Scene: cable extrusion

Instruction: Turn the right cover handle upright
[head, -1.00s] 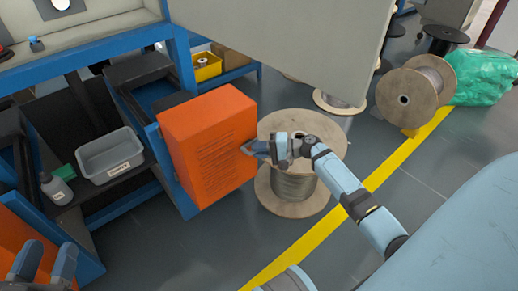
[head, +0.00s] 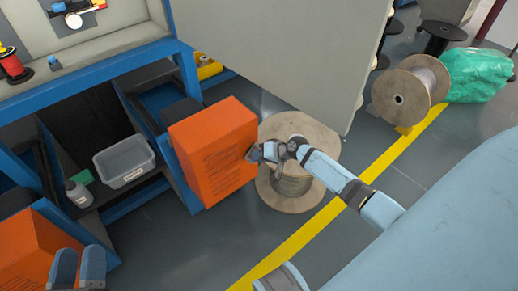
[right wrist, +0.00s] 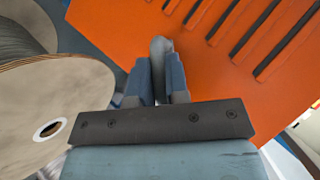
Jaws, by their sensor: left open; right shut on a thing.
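The right cover (head: 215,150) is a large orange slotted box hanging on the blue machine frame. My right gripper (head: 256,152) is at its right side. In the right wrist view, my right gripper (right wrist: 162,70) is shut on a grey handle (right wrist: 161,47) against the orange cover face (right wrist: 218,75). The fingers hide most of the handle, so its angle is hard to tell. A second orange cover (head: 35,250) shows at the lower left. My left gripper (head: 78,268) is open and empty in front of it.
A wooden cable spool (head: 297,130) stands just behind my right gripper, and it fills the left of the wrist view (right wrist: 50,105). A grey panel (head: 290,50) stands above. A grey bin (head: 125,162) and a bottle (head: 78,193) sit on the lower shelf.

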